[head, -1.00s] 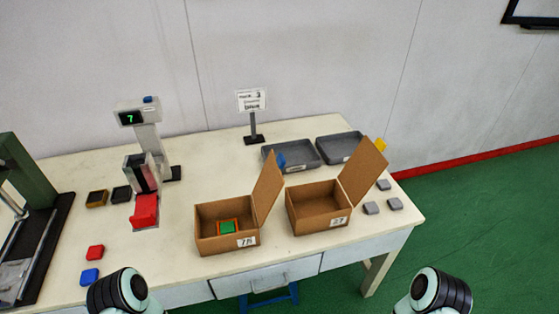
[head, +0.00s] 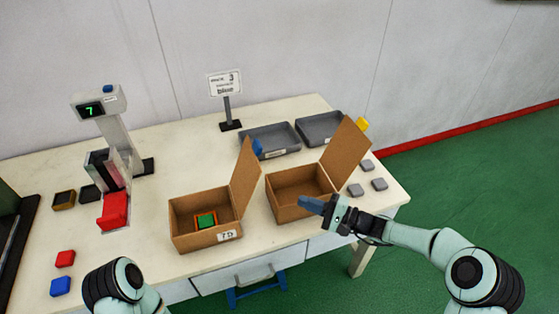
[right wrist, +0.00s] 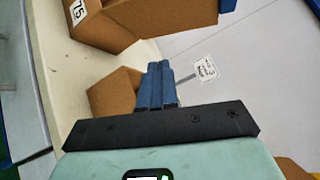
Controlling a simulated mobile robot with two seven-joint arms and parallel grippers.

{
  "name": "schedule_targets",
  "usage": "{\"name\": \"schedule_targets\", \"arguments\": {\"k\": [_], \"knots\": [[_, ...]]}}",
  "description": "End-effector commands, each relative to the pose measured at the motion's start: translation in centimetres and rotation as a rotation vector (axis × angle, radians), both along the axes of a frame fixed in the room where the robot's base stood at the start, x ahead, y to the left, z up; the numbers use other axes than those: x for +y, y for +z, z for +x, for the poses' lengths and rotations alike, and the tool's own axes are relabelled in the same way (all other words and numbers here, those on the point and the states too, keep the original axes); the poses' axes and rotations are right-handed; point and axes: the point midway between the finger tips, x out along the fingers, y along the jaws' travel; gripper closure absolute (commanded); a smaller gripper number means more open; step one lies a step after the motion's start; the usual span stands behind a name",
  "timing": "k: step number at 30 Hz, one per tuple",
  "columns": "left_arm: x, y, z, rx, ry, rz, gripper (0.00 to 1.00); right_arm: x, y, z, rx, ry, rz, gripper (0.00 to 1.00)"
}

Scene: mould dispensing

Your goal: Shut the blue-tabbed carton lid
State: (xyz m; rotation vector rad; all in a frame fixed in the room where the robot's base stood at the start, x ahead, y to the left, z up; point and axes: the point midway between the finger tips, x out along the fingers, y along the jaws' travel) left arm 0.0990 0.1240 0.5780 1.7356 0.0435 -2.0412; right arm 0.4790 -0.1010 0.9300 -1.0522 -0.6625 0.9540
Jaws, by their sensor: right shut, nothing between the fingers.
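The left carton (head: 205,237) is brown and open. Its lid (head: 245,180) stands up on its right side, with a blue tab (head: 257,147) at the upper edge. An orange and green block (head: 206,221) lies inside. My right gripper (head: 303,201) has blue fingers, shut and empty, in front of the right carton and to the right of the raised lid, apart from it. In the right wrist view the shut fingers (right wrist: 160,68) point toward brown cardboard and a labelled carton (right wrist: 130,22). Of my left arm only a link shows; its gripper is out of view.
The right carton (head: 282,210) is also open, its lid (head: 345,148) raised with a yellow tab (head: 362,125). Grey trays (head: 270,152) stand behind. A dispenser with a display (head: 90,110) and a sign (head: 224,84) stand farther left and back. Grey blocks lie at right.

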Motion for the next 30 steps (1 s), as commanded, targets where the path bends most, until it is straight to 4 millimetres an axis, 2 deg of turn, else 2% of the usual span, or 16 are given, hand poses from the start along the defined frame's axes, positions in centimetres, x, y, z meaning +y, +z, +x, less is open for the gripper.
{"name": "schedule_targets", "arguments": {"k": [1,3,6,11,24,30], "knots": [[0.0,-0.2,-0.1,0.001,0.0,0.0,0.41,-0.9,2.8,1.0,-0.072,-0.026,0.056,1.0],[0.0,-0.3,-0.1,0.001,0.001,0.0,0.41,-1.7,5.8,1.7,-0.146,-0.049,0.117,1.0],[0.0,-0.3,-0.1,0.002,0.0,0.001,0.41,-2.4,8.0,2.2,-0.204,-0.067,0.164,1.0],[0.0,0.1,0.0,0.0,0.0,0.0,0.41,-1.4,9.0,2.8,-0.217,-0.069,0.177,1.0],[0.0,2.8,1.3,-0.015,0.0,0.0,0.41,6.1,11.4,7.1,-0.213,-0.067,0.174,1.0],[0.0,3.3,1.6,-0.018,0.0,0.001,0.41,8.5,12.3,6.2,-0.211,-0.068,0.173,1.0]]}}
